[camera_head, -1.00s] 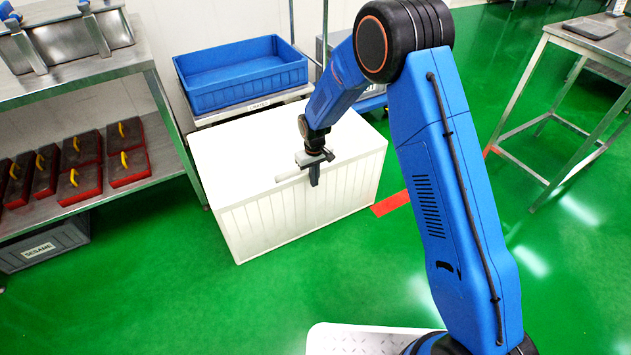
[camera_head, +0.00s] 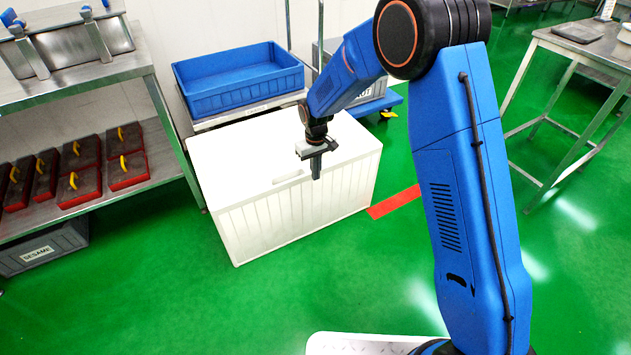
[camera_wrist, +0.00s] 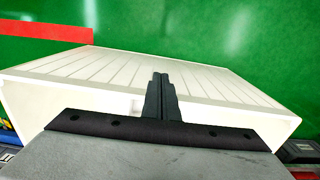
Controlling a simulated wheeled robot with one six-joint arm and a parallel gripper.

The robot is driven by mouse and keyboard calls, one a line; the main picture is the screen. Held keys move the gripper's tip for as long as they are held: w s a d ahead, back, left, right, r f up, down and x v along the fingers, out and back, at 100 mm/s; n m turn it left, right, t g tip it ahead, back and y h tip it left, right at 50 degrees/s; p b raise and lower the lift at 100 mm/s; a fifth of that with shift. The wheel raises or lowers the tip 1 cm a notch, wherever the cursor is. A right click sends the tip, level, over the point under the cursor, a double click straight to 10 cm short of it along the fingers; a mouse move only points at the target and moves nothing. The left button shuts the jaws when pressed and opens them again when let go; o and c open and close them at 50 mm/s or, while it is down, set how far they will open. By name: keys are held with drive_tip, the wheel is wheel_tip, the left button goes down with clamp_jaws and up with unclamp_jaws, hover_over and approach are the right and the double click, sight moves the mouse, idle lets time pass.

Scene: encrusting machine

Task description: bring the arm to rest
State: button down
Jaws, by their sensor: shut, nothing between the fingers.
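My gripper (camera_head: 316,176) hangs at the end of my blue arm, fingers pointing down, in front of the upper front edge of a white chest (camera_head: 290,210). Its fingers are shut with nothing between them. In the wrist view the shut fingers (camera_wrist: 161,82) show against the ribbed front of the white chest (camera_wrist: 90,68). I cannot tell whether the fingertips touch the chest. The chest's lid is closed, and a recessed handle shows near its front edge.
A blue crate (camera_head: 240,80) stands behind the chest. A metal shelf (camera_head: 80,205) with several red boxes is at the left. A steel table (camera_head: 590,55) is at the right. A red strip (camera_head: 394,202) marks the green floor, which is clear in front.

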drive_tip(key=s+d+r+m+t, duration=0.1)
drive_tip(key=s+d+r+m, duration=0.1)
drive_tip(key=s+d+r, duration=0.7)
drive_tip(key=s+d+r+m+t, duration=0.1)
drive_tip(key=s+d+r, duration=0.3)
drive_tip(key=d+r, duration=1)
drive_tip(key=s+d+r+m+t, duration=0.1)
drive_tip(key=s+d, duration=0.3)
drive_tip(key=s, duration=0.4)
drive_tip(key=s+d+r+m+t, duration=0.1)
drive_tip(key=s+d+r, duration=0.2)
drive_tip(key=s, duration=0.6)
drive_tip(key=s+d+r+m, duration=0.1)
drive_tip(key=s+d, duration=0.3)
drive_tip(key=s, duration=0.5)
drive_tip(key=shift+s+d+r+m+t, duration=0.25)
drive_tip(key=shift+d+r+m+t, duration=0.15)
drive_tip(key=shift+r, duration=0.3)
